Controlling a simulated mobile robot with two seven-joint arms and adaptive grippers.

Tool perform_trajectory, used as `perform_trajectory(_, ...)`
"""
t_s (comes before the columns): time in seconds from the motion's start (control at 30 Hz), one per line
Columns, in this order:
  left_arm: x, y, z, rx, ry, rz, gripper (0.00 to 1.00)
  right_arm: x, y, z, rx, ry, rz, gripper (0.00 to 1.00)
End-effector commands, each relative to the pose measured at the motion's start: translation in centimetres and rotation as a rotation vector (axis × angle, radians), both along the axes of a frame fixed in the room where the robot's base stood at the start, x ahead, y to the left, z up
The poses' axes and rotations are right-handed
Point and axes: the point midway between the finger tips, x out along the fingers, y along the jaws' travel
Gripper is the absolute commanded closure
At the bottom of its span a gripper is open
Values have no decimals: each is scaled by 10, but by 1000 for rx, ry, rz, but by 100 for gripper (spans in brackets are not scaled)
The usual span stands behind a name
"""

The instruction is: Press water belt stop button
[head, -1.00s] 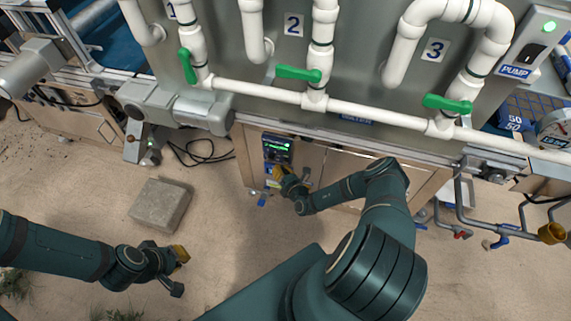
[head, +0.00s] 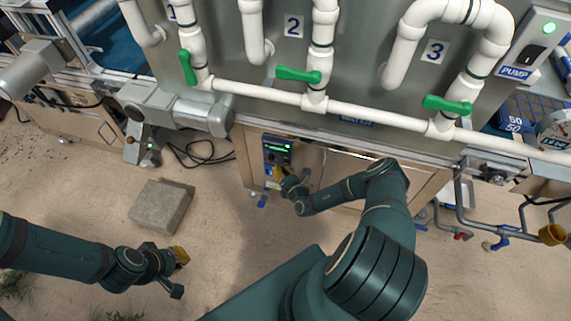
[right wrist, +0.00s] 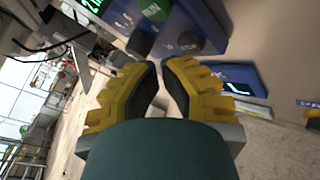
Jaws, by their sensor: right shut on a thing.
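A blue control box (head: 277,150) with a lit green display is mounted on the front of the bench. The right wrist view shows part of this control box (right wrist: 190,18) up close, with a green button (right wrist: 155,9) and dark round knobs or buttons (right wrist: 189,42). I cannot tell which is the water belt stop button. My right gripper (head: 275,182) is just below the box, its yellow fingers (right wrist: 160,68) apart from the green button. They are nearly together; what they hold is not visible. My left gripper (head: 182,273) hangs over the floor, its jaws unclear.
A concrete block (head: 160,205) lies on the sandy floor between my left gripper and the bench. White pipes with green valve handles (head: 298,75) run above the box. A grey motor (head: 180,107) juts out at left, with pipework (head: 480,226) at right.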

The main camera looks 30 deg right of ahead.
Motion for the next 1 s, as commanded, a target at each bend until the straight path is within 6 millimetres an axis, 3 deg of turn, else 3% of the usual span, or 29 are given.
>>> perform_trajectory(1.0,0,0,-3,0,0,0,100,6,-7,0,0,0,0,100)
